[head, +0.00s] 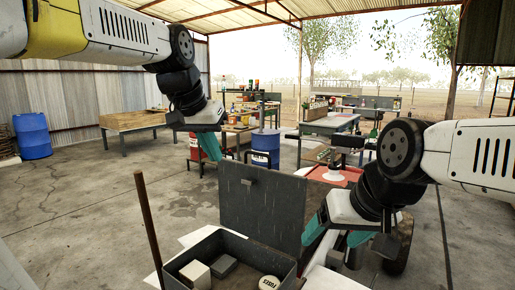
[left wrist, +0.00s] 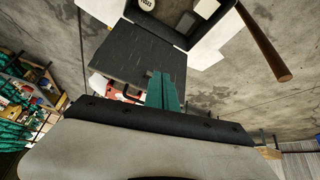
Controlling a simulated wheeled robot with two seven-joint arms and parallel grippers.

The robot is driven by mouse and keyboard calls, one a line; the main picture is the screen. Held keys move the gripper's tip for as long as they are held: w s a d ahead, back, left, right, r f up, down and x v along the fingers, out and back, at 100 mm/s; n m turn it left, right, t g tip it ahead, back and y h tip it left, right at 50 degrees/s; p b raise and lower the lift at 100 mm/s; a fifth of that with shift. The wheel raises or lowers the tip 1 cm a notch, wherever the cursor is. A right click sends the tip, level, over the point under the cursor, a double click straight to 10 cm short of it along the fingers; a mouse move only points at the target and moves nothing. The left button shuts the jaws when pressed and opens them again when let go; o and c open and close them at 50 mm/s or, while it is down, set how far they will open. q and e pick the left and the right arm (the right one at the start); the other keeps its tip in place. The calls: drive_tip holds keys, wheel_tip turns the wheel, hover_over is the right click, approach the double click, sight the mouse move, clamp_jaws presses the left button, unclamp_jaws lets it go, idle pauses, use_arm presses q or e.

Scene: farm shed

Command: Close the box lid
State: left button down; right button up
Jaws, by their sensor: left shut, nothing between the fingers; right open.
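The dark grey box (head: 285,266) stands open low in the head view, its lid (head: 262,205) raised roughly upright at the back. My left gripper (head: 210,147) is shut and empty, above and left of the lid. In the left wrist view its teal fingers (left wrist: 162,92) lie together across the picture of the lid (left wrist: 135,55), near a handle at the lid's edge; I cannot tell whether they touch it. The box's inside (left wrist: 180,18) also shows there. My right gripper (head: 336,236) is open and empty, right of the lid, its teal fingers pointing down. It partly hides the box's right surroundings.
In the box lie a pale block (head: 195,273), a grey block (head: 223,265) and a round white item (head: 269,283). A brown post (head: 148,225) rises left of the box. A blue barrel (head: 265,149) and benches stand behind. The concrete floor is free at left.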

use_arm(q)
drive_tip(key=w+d+r+m, duration=0.1)
drive_tip(key=w+d+r, duration=0.15)
drive_tip(key=w, duration=0.35)
drive_tip(key=w+d+r+m+g, duration=0.1)
drive_tip(key=w+d, duration=0.3)
drive_tip(key=w, duration=0.2)
drive_tip(key=w+d+r+m, duration=0.1)
drive_tip(key=w+d+r, duration=0.15)
drive_tip(key=w, duration=0.35)
drive_tip(key=shift+h, duration=0.4)
drive_tip(key=shift+w+d+f, duration=0.15)
drive_tip(key=shift+d+f, duration=0.05)
drive_tip(key=shift+f, duration=1.4)
drive_tip(key=shift+w+d+f, duration=0.1)
drive_tip(key=shift+d+f, duration=0.05)
drive_tip(key=shift+f, duration=1.5)
drive_tip(key=shift+w+d+f, duration=0.15)
drive_tip(key=shift+d+f, duration=0.05)
drive_tip(key=shift+f, duration=1.4)
